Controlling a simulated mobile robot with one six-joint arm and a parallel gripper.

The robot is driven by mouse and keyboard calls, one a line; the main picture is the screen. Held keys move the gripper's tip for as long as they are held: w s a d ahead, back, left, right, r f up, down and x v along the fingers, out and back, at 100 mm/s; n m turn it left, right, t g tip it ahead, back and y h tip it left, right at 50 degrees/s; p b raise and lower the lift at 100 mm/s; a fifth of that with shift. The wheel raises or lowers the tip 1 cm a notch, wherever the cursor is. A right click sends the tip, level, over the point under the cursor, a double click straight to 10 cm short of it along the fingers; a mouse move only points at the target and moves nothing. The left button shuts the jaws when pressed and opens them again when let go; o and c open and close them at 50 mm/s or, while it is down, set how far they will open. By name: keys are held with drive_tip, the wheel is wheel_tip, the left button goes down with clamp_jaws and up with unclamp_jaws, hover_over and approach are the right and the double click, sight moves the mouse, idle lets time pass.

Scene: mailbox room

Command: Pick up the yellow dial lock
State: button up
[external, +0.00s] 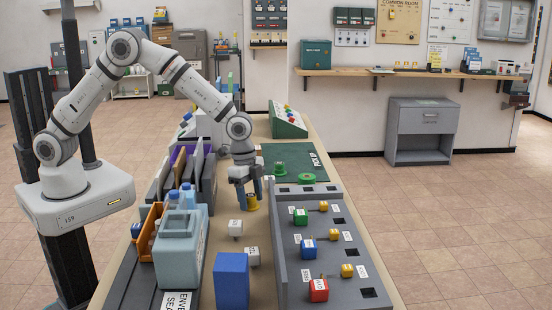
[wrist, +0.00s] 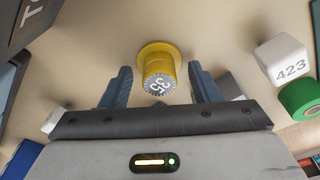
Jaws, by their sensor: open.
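The yellow dial lock (external: 252,203) stands on the table just under my gripper (external: 247,197). In the wrist view the yellow dial lock (wrist: 158,65) shows a wide round yellow base and a grey dial face marked 35. The open fingers of my gripper (wrist: 160,75) are on its left and right, with a gap visible on each side. I cannot tell exactly how far down the fingers reach beside it.
A green mat (external: 292,153) and green round pieces (external: 306,178) lie behind and right of the lock. A grey panel (external: 335,245) with coloured locks is at right. White cubes (external: 235,228) and a blue block (external: 231,280) stand in front. File holders (external: 208,175) are close at left.

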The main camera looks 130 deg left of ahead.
drive_tip(key=c, duration=1.1)
